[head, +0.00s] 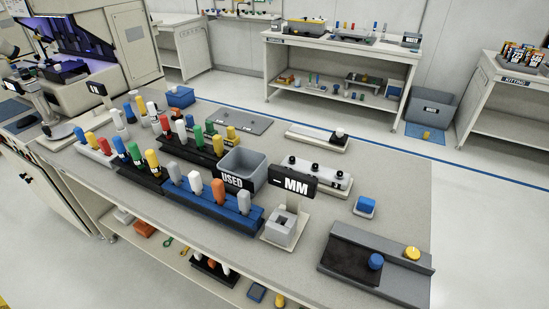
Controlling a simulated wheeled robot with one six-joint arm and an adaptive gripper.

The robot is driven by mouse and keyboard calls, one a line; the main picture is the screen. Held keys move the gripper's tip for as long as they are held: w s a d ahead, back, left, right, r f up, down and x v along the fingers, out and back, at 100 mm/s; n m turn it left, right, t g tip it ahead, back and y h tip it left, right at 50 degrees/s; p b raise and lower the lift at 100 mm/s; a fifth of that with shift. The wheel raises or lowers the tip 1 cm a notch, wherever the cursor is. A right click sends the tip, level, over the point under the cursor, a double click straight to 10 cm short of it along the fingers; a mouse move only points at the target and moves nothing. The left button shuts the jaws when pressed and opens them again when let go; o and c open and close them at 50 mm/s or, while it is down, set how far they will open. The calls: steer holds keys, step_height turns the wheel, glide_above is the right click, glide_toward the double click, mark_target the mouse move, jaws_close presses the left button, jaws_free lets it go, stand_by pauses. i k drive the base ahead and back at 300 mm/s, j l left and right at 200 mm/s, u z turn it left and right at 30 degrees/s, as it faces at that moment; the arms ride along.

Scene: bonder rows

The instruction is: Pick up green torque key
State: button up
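Several upright coloured handles stand in racks on the near bench, and some are green. One green handle (198,134) stands in the dark rack behind the grey USED bin. Another green handle (134,149) stands at the left, beside a yellow one. A small green item (168,242) lies on the shelf under the bench. I cannot tell which of these is the green torque key. My gripper is not in view.
The bench (290,260) also holds a blue rack (215,208), the USED bin (240,171), an MM sign (296,187) and a grey fixture (379,266) at the right front. Floor (490,240) is open to the right.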

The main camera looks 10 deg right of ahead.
mark_target(138, 159)
steer(key=i+j+u, duration=0.35)
steer(key=j, duration=0.45)
steer(key=i+j+u, duration=0.35)
steer(key=i+j, duration=0.25)
steer(key=i+j+u, duration=0.35)
steer(key=i+j, duration=0.25)
